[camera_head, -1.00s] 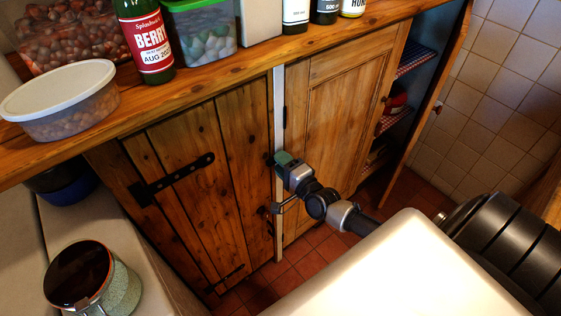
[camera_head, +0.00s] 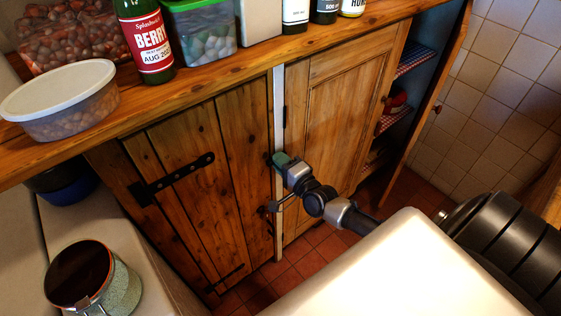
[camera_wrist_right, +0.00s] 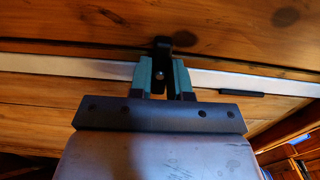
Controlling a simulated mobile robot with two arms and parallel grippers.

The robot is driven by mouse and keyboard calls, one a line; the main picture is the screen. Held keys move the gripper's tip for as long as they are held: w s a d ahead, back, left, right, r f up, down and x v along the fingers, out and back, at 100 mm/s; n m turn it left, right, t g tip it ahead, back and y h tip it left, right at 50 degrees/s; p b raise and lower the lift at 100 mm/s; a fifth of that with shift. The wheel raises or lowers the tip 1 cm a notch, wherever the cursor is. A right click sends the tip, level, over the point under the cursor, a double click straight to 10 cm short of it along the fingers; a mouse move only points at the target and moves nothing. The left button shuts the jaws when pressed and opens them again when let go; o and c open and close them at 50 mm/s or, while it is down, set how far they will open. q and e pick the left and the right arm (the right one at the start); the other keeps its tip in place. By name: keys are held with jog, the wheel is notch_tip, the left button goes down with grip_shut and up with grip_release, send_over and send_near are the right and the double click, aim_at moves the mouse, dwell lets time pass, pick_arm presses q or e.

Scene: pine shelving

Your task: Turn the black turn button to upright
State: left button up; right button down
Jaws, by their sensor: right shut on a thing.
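The black turn button (camera_wrist_right: 161,46) sits on the white upright strip (camera_head: 279,112) between the two cupboard doors. In the right wrist view it lies across the strip, one end over the wooden door, so it is not in line with the strip. My right gripper (camera_wrist_right: 163,82) is shut on the button, with a green finger on each side of it. In the head view my right gripper (camera_head: 277,160) is at the strip and mostly hides the button. My left gripper is not in view.
The plank door (camera_head: 235,150) is left of the strip and a panelled door (camera_head: 335,120) right. A door stands open at far right, showing shelves. The counter (camera_head: 220,75) above holds a plastic tub (camera_head: 60,110), a bottle (camera_head: 147,45) and other containers. A jar (camera_head: 120,290) stands lower left.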

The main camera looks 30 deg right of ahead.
jog(key=n+p, duration=0.3)
jog(key=n, duration=1.4)
jog(key=shift+f, duration=0.1)
jog(key=shift+n, duration=0.4)
jog(key=c, duration=1.1)
grip_release()
jog(key=shift+o, duration=0.2)
jog(key=s, duration=1)
jog(key=shift+s+d, duration=0.4)
